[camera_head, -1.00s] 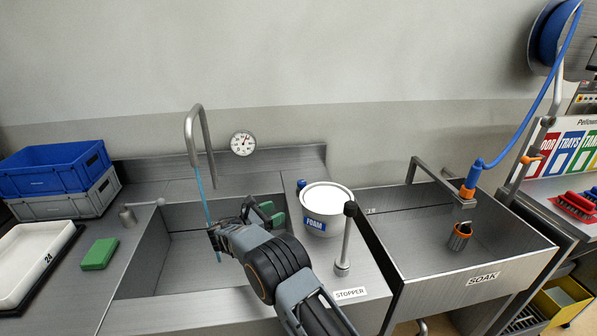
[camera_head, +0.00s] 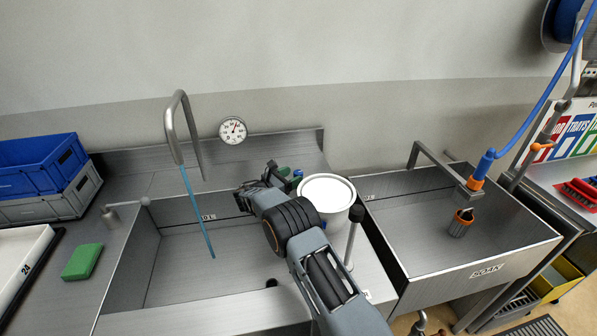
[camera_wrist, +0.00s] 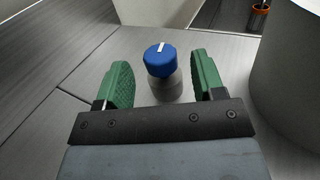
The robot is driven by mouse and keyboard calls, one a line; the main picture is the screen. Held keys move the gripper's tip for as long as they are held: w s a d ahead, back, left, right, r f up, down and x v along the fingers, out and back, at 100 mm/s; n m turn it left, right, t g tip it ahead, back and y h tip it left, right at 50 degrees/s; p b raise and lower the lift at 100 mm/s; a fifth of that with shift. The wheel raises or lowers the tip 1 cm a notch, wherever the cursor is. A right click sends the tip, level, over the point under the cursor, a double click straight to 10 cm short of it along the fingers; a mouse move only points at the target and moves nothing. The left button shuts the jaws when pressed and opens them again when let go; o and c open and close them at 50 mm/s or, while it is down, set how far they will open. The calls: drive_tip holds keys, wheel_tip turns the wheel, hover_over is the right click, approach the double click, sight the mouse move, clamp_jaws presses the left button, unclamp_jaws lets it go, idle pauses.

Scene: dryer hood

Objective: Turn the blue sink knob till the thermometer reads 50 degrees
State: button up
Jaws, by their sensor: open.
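The blue sink knob (camera_wrist: 160,60) stands upright on a short grey stem in the wrist view, with a white pointer line on top. My gripper (camera_wrist: 163,80) is open, its green pads on either side of the knob and apart from it. In the head view my gripper (camera_head: 284,174) is at the back of the left sink, and it mostly hides the knob. Water (camera_head: 198,212) runs from the faucet (camera_head: 183,125) into the sink.
A white foam bucket (camera_head: 328,196) stands right beside my gripper and also fills the right of the wrist view (camera_wrist: 290,75). An upright stopper lever (camera_head: 352,235) is in front of it. The soak sink (camera_head: 420,225) is at right, blue and grey crates (camera_head: 40,160) at left.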

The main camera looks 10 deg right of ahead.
sight(298, 172)
drive_tip(key=shift+x, duration=1.8)
drive_tip(key=shift+c, duration=0.4)
drive_tip(key=c, duration=0.9)
drive_tip(key=shift+o, duration=0.2)
drive_tip(key=shift+n+t, duration=0.3)
drive_tip(key=shift+t, duration=0.1)
drive_tip(key=n+t+y+b, duration=0.2)
drive_tip(key=n+t+y, duration=0.1)
drive_tip(key=shift+f+t, duration=0.2)
drive_tip(key=shift+t, duration=0.2)
drive_tip(key=shift+n+t+y+b, duration=0.8)
drive_tip(key=shift+y+b, duration=0.25)
drive_tip(key=shift+y, duration=0.05)
drive_tip(key=shift+n+t+y+b, duration=0.3)
drive_tip(key=shift+y+b, duration=0.05)
drive_tip(key=shift+y, duration=0.05)
drive_tip(key=shift+r, duration=0.15)
